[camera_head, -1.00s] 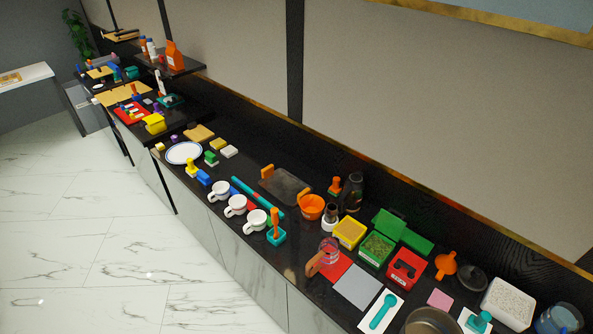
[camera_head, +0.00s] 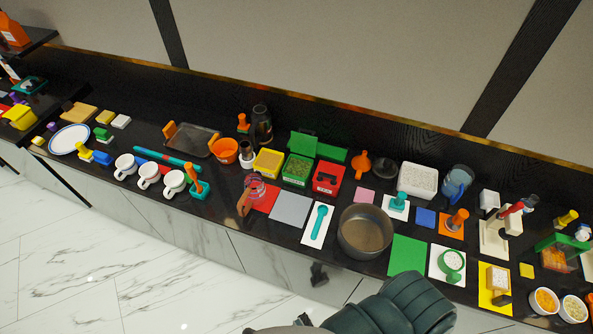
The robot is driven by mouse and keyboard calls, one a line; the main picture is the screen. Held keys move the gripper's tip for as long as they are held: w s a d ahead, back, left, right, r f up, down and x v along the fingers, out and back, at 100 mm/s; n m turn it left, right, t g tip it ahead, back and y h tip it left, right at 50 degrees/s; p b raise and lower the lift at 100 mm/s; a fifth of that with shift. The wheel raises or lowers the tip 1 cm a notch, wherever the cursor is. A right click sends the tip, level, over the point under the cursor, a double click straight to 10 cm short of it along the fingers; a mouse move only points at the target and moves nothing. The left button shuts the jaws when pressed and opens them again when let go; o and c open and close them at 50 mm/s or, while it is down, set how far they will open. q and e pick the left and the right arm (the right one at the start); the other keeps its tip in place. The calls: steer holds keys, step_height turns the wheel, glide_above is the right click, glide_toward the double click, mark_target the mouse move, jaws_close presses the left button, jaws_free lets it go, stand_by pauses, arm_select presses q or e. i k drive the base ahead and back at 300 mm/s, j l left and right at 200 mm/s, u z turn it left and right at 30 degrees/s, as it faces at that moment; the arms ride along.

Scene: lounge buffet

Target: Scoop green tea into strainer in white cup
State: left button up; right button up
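Three white cups (camera_head: 125,167), (camera_head: 148,175), (camera_head: 173,184) stand in a row along the front of the black counter at the left. I cannot tell whether any holds a strainer. An open green box (camera_head: 297,171) with green leafy contents, which look like the tea, stands at the middle with its green lid (camera_head: 303,144) behind it. A teal scoop (camera_head: 318,222) lies flat on a white mat (camera_head: 309,239) in front of the box and to its right.
A metal pot (camera_head: 365,232) stands right of the scoop. A yellow box (camera_head: 267,163) and a red box (camera_head: 328,179) flank the tea. A clear jug with an orange handle (camera_head: 244,202) stands near the front edge. A dark green padded shape (camera_head: 400,306) fills the lower middle.

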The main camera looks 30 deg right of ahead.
mark_target(322, 210)
steer(key=l+z, duration=0.1)
steer(key=z, duration=0.3)
steer(key=l+z, duration=0.1)
steer(key=z, duration=0.65)
steer(key=i+l, duration=0.05)
